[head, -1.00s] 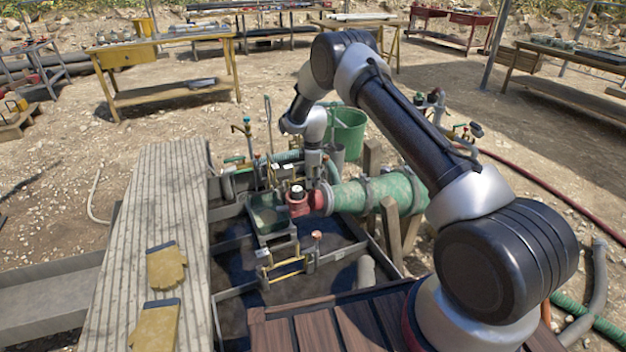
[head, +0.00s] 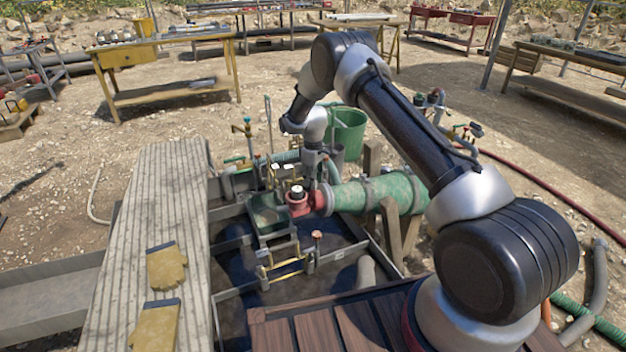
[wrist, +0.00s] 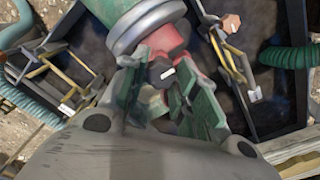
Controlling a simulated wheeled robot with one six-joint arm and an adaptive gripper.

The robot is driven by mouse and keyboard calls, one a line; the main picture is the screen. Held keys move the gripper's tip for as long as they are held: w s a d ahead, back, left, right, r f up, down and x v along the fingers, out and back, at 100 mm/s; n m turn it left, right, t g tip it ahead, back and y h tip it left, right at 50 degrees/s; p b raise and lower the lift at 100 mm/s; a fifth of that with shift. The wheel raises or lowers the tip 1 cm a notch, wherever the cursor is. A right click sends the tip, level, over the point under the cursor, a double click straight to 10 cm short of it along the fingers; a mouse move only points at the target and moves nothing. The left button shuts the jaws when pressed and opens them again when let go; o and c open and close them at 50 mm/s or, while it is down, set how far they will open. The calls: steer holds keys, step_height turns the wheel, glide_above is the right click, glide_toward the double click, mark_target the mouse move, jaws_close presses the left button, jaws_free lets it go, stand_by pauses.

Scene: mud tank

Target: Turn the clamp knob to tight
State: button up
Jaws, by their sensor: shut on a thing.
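The clamp knob (wrist: 161,72) is dark with a white mark and sits at the red fitting on the end of the green pipe. In the head view, the red fitting (head: 299,207) is at the left end of the green pipe (head: 368,194). My gripper (wrist: 160,80) points at this fitting, with its green-padded fingers on either side of the knob. It is shut on the knob, though the exact contact is hard to see. In the head view my gripper (head: 310,178) is small and partly hidden among the fittings. The angle of the knob is hard to read.
A plank walkway (head: 160,235) with yellow gloves (head: 166,266) lies at left. A green box (head: 268,218) and yellow-handled rods (head: 285,268) stand close by in the dark tank. A green bucket (head: 346,132) stands behind. Wooden supports (head: 391,232) hold the pipe.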

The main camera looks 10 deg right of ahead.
steer(key=m, duration=0.4)
steer(key=shift+d+m, duration=0.1)
steer(key=shift+m, duration=0.2)
steer(key=m, duration=0.4)
steer(key=shift+m, duration=0.3)
steer(key=m, duration=0.4)
steer(key=shift+d, duration=0.1)
steer(key=shift+m, duration=2.1)
steer(key=o, duration=1)
